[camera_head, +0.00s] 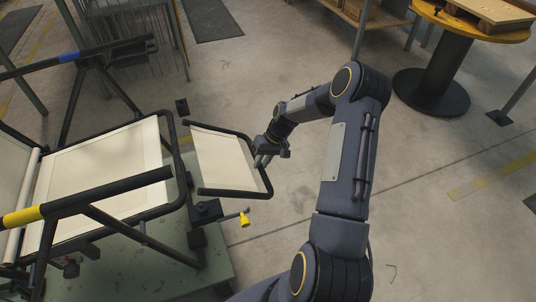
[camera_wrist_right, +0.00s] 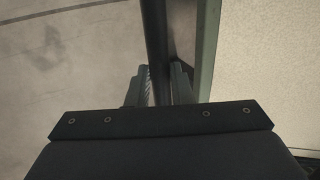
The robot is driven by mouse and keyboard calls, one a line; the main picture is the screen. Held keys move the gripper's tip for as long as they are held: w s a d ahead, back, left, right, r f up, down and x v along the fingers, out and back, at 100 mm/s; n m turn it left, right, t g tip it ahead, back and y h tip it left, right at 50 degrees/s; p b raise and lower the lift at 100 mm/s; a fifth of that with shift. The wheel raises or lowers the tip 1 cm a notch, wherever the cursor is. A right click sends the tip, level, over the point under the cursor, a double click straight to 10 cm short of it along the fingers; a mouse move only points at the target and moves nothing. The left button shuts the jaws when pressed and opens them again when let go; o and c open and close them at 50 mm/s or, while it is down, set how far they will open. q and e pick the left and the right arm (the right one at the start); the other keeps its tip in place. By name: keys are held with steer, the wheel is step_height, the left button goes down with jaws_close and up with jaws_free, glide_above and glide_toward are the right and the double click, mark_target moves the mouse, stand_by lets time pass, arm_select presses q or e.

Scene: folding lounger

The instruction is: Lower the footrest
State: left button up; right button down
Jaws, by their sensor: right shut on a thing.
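The lounger's footrest (camera_head: 222,160) is a cream panel in a black tube frame. It sticks out from the right end of the cream seat (camera_head: 105,165) and looks tilted. My right gripper (camera_head: 264,158) is at the footrest's outer edge. In the right wrist view my gripper (camera_wrist_right: 160,76) has one finger on each side of the dark footrest tube (camera_wrist_right: 155,35) and is shut on it. The cream panel shows at the right of that view. My left gripper is not in view.
The lounger stands on a green platform (camera_head: 150,270). A yellow knob (camera_head: 244,219) sits on a lever near the footrest's lower corner. Armrests with a blue band (camera_head: 68,57) and a yellow band (camera_head: 20,216) flank the seat. A round table (camera_head: 455,18) stands back right. Open floor lies right.

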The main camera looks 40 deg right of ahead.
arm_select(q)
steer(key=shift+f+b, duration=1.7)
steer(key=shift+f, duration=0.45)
arm_select(e)
steer(key=w+a+f+t+y, duration=0.1)
steer(key=a+f+y, duration=0.1)
steer(key=f, duration=0.3)
steer(key=shift+a+f+y, duration=0.15)
steer(key=shift+a+y, duration=0.25)
steer(key=shift+a, duration=0.5)
steer(key=shift+w, duration=0.1)
steer(key=c, duration=1.3)
jaws_free()
arm_select(q)
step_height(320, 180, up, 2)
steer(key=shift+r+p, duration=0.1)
steer(key=shift+p, duration=1)
arm_select(e)
steer(key=v, duration=0.7)
steer(key=shift+d+r, duration=0.25)
steer(key=shift+r, duration=0.1)
